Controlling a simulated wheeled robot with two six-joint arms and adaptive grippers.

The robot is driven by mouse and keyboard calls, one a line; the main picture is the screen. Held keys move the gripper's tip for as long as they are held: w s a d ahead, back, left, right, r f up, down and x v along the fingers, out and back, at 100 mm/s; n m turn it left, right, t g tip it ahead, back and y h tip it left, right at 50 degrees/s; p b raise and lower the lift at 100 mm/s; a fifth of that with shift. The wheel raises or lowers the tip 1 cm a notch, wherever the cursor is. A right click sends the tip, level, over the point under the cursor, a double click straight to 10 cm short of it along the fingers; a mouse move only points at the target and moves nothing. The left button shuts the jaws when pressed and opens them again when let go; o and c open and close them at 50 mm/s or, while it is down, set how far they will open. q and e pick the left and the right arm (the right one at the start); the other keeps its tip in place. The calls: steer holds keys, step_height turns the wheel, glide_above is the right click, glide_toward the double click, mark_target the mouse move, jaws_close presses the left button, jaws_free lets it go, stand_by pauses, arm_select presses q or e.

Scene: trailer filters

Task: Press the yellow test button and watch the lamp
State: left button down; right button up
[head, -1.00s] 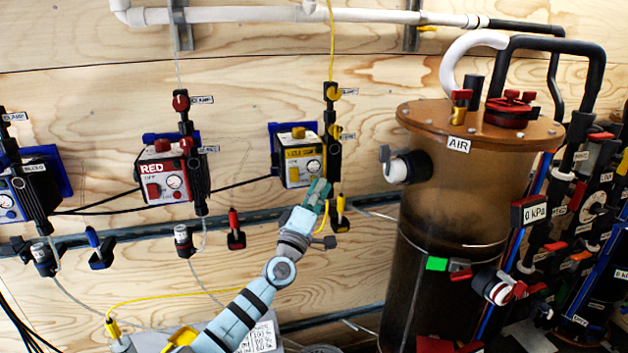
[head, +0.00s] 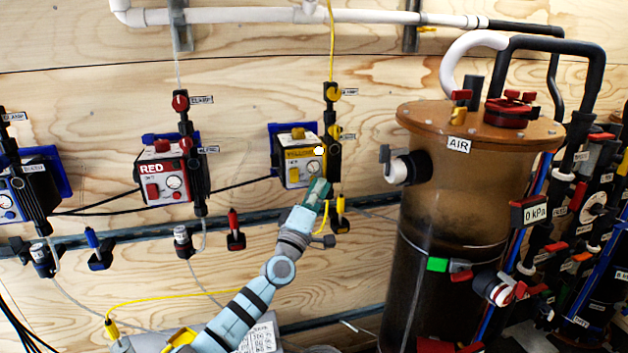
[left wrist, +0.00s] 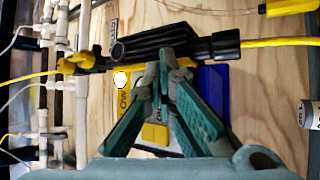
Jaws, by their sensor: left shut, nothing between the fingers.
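The yellow-labelled test box (head: 300,155) is on the plywood wall. Its yellow button (head: 293,174) is on the lower left of its face and also shows in the left wrist view (left wrist: 155,133). The lamp (head: 318,151) at the box's upper right glows bright white, and it is also bright in the left wrist view (left wrist: 121,80). My left gripper (head: 319,186) has green fingers, shut and empty, at the box's lower right. In the left wrist view its fingertips (left wrist: 166,56) overlap the black valve body; I cannot tell whether they touch anything. My right gripper is out of view.
A black valve column (head: 333,135) with yellow handles stands right of the box. A red box (head: 165,172) and a blue box (head: 12,200) hang to the left. The large AIR tank (head: 455,190) stands to the right.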

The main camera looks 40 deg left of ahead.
arm_select(q)
steer(key=shift+s+d+p, duration=0.45)
steer(key=shift+d+p, duration=0.1)
steer(key=shift+p, duration=0.05)
steer(key=s+d+p, duration=0.2)
steer(key=d+p, duration=0.1)
steer(key=d, duration=0.1)
steer(key=shift+s+d+p, duration=0.1)
steer(key=shift+s+p, duration=0.3)
stand_by(0.6)
